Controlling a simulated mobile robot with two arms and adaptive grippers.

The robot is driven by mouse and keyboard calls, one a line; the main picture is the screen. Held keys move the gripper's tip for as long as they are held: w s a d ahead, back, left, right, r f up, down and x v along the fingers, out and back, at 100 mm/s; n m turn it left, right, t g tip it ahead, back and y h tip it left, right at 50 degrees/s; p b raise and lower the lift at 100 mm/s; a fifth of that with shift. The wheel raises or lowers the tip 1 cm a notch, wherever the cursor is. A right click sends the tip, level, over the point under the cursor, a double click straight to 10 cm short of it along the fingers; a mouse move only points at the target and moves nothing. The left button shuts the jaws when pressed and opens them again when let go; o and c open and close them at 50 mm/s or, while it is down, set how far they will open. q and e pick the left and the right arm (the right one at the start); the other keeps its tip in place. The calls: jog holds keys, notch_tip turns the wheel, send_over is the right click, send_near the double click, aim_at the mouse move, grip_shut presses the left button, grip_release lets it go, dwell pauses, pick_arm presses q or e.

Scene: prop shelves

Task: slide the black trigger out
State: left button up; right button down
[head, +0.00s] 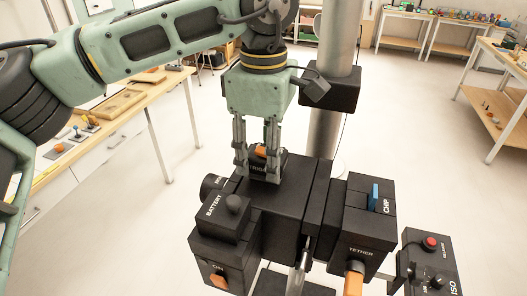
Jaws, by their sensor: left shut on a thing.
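The black trigger (267,168) is a dark block with an orange part on top and partly hidden lettering on its front. It sits at the top of a black boxy device (281,208). My left gripper (258,172) reaches straight down from above and is shut on the trigger, one finger at each side of it. The fingers hide parts of the trigger's sides. I cannot tell whether its base is still inside the device. My right gripper is not in view.
The device carries a battery block (222,217), a blue-tabbed chip block (371,200), an orange tether plug (354,279) and a box with a red button (430,243). A pole (333,120) stands behind. Workbenches line the left and the back right.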

pick_arm(q)
jog(key=shift+s+d, duration=0.2)
jog(key=shift+d, duration=0.25)
dwell(0.4)
dwell(0.6)
jog(key=shift+s+d, duration=0.3)
jog(key=shift+d, duration=0.7)
jog(key=shift+s+d, duration=0.3)
jog(key=shift+d, duration=0.65)
dwell(1.4)
jog(key=shift+r+p, duration=0.1)
jog(key=shift+p, duration=0.2)
jog(key=shift+d+r+p, duration=0.2)
jog(key=shift+r+p, duration=1.55)
jog(key=shift+r, duration=0.7)
jog(key=shift+s, duration=0.1)
